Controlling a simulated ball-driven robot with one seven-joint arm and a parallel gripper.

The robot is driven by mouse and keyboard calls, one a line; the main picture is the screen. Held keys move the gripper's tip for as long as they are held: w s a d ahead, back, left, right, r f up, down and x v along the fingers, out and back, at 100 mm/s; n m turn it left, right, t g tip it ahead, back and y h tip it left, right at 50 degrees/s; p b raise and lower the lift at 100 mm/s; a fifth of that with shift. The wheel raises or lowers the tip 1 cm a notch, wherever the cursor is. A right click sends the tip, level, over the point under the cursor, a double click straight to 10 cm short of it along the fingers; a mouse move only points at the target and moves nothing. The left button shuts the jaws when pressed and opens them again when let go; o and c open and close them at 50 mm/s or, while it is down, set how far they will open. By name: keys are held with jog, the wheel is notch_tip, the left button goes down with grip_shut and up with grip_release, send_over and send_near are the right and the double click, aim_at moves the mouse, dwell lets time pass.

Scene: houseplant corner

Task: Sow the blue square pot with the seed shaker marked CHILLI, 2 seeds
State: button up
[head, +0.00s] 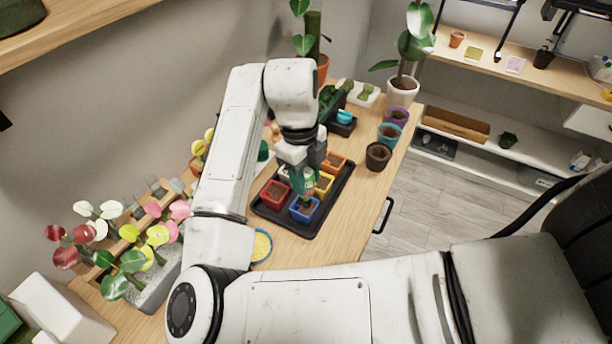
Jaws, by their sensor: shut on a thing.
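The blue square pot (304,210) stands in the front corner of a black tray (333,208), with dark soil inside. My gripper (303,168) is shut on a green seed shaker (303,182) and holds it just above the blue pot. The shaker's lower end is over the pot's opening and hides part of the soil. A small light mark shows on the shaker, too small to read. I cannot tell whether any seeds lie in the pot.
A red pot (275,194), a yellow pot (325,184) and an orange pot (334,163) share the tray. Round brown (378,156), teal (389,135) and purple (397,117) pots stand along the table's right edge. A yellow-filled blue dish (261,246) lies in front, partly behind my arm.

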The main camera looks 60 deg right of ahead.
jog(key=shift+r+p, duration=1.3)
jog(key=shift+r, duration=0.9)
jog(key=shift+f, duration=0.15)
jog(key=shift+f+b, duration=2.5)
jog(key=shift+f, duration=0.3)
jog(key=shift+f+b, duration=0.55)
jog(key=shift+f, duration=0.1)
jog(key=shift+r, duration=0.1)
jog(key=shift+r+p, duration=2.7)
jog(key=shift+r, duration=0.8)
